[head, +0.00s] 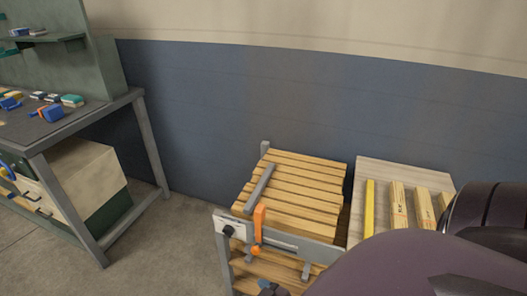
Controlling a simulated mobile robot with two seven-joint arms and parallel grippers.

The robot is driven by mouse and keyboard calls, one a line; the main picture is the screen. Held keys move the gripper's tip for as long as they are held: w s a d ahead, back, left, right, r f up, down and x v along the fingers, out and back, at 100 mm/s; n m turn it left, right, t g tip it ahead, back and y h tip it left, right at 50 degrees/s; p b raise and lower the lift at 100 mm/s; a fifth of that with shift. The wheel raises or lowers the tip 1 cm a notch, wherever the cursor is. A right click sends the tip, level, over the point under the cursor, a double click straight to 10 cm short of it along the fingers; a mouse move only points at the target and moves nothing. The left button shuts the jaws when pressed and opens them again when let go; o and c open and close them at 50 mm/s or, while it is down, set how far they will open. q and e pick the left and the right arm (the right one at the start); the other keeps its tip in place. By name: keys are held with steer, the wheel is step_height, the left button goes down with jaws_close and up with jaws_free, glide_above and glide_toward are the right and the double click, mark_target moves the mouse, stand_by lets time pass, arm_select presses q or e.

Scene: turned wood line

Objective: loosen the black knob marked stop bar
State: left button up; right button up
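The black knob (228,231) sits on a small white plate (236,220) at the front left corner of a slatted wooden stand. Any lettering on the plate is too small to read. A grey bar (261,188) lies across the slats behind it. An orange upright part (259,222) stands just right of the knob, at the grey front rail (300,245). Neither of my grippers shows in the head view. Nothing of mine is seen touching the knob.
A wooden table (360,172) with several wood strips and a yellow strip (369,205) adjoins the stand on the right. Purple parts of my body cover the lower right. A workbench (60,126) with small items stands left. Floor (185,240) between them is clear.

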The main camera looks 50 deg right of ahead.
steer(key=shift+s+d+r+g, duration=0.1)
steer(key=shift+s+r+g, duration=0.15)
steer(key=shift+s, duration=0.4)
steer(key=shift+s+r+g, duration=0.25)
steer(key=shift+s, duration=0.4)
